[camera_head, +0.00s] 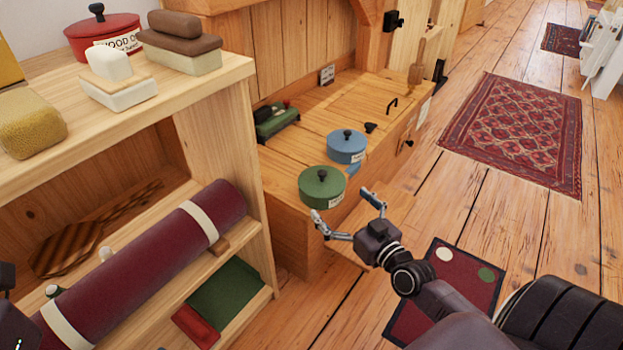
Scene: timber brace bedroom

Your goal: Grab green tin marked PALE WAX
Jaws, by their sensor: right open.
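A round green tin (322,187) with a dark knob on its lid stands on the wooden bench top, near its front edge. A small white label shows on its lower right side, too small to read. My right gripper (343,204) is open and empty, just in front of the green tin. One finger is at the tin's lower left and the other at its right; I cannot tell whether either touches it. A dark part shows at the lower left corner, but no left gripper fingers show.
A blue tin (347,146) stands just behind the green one. A green object (276,121) lies to the left on the bench. A shelf unit (225,78) at left holds a red tin (103,36), brushes and a maroon roll (140,262). Open floor lies to the right.

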